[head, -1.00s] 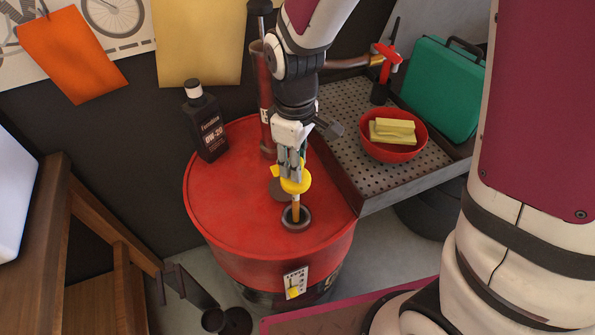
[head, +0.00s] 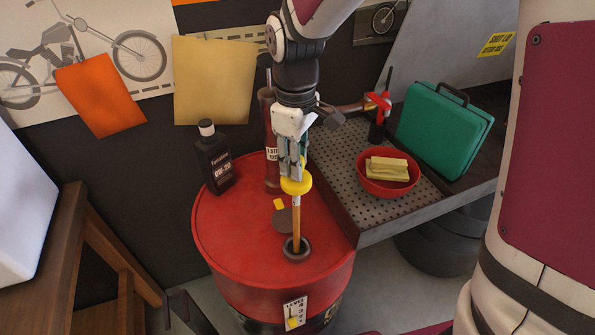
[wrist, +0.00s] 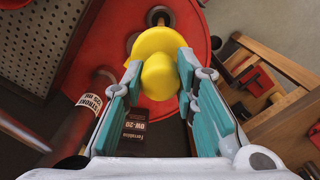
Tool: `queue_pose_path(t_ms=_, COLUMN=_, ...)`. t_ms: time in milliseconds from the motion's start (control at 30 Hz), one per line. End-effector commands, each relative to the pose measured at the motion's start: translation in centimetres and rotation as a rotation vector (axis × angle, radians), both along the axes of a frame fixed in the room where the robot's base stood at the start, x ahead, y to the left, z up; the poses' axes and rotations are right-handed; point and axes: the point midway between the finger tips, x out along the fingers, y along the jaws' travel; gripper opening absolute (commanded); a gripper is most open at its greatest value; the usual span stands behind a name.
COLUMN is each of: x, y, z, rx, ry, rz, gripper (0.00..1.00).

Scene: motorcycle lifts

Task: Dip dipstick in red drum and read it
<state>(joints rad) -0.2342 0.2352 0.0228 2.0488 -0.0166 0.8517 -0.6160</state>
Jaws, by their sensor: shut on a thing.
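The red drum (head: 236,240) stands upright in the middle of the head view, with a dark-rimmed round opening (head: 296,249) in its top near the front. My gripper (head: 292,165) is above the drum, shut on the yellow handle (head: 296,184) of the dipstick. The dipstick's brownish rod (head: 296,222) hangs upright below the handle, its lower end hidden inside the opening. In the wrist view the yellow handle (wrist: 160,62) sits between the fingers and covers most of the rod. A level card with a yellow marker (head: 294,314) is on the drum's front side.
A black oil bottle (head: 214,157) and a red cylinder (head: 270,150) stand on the drum's back part. A wooden frame (head: 100,245) is at left.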

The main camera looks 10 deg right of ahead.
Motion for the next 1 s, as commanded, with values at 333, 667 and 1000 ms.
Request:
queue_pose_path(t_ms=333, x=0.1, y=0.0, z=3.9, rx=0.0, ry=-0.003, rz=-0.001, gripper=0.0)
queue_pose_path(t_ms=667, x=0.1, y=0.0, z=7.4, rx=0.0, ry=-0.003, rz=-0.001, gripper=0.0)
queue_pose_path(t_ms=1000, x=0.1, y=0.0, z=10.7, rx=0.001, ry=-0.002, rz=0.0, gripper=0.0)
